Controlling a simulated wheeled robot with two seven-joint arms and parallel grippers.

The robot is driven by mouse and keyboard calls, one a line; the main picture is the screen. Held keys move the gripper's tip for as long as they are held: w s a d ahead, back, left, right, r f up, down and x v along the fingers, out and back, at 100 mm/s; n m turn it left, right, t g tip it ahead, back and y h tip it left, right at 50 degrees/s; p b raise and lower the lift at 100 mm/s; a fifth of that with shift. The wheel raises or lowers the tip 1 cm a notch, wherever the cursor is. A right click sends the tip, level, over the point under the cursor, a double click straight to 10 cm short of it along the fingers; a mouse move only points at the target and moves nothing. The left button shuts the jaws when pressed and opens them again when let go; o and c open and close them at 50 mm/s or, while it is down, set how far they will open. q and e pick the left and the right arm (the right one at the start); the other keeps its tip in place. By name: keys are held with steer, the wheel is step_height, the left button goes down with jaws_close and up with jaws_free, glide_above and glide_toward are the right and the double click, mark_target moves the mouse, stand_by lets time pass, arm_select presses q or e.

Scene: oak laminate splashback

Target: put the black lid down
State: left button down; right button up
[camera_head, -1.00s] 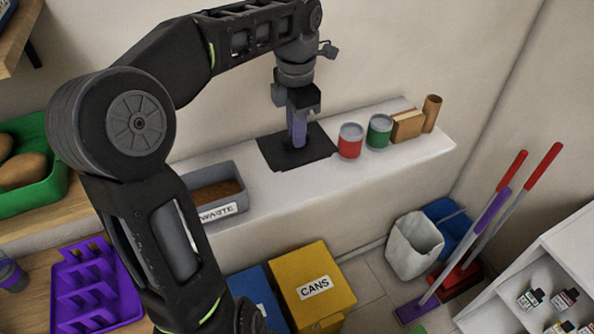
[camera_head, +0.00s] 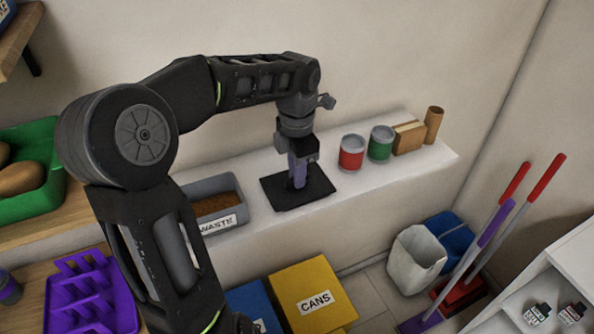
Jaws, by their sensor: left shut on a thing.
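The black lid (camera_head: 317,188) is a flat, dark, square plate, seen over the pale ledge (camera_head: 400,165). My left gripper (camera_head: 298,180) points down at the lid's middle, with its purplish fingers shut on it. The fingers hide the part of the lid that they hold. The lid looks about level, and its near corner lies close to the ledge's front edge in the picture. I cannot tell whether it touches the ledge. My right gripper is not in view.
A grey waste bin (camera_head: 238,225) stands left of the lid. A red can (camera_head: 352,155), a green can (camera_head: 381,146), a brown block (camera_head: 408,138) and a brown cylinder (camera_head: 433,125) stand to the right. Below are a yellow cans box (camera_head: 310,285) and a white bin (camera_head: 415,255).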

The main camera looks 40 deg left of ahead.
arm_select(q)
steer(key=shift+f+b, duration=0.2)
steer(key=shift+b, duration=0.1)
steer(key=c, duration=1.4)
jaws_free()
steer(key=shift+c, duration=0.2)
steer(key=shift+r, duration=0.1)
step_height(320, 180, up, 8)
steer(key=shift+f+p, duration=0.1)
steer(key=shift+p, duration=0.3)
steer(key=shift+d+f, duration=0.1)
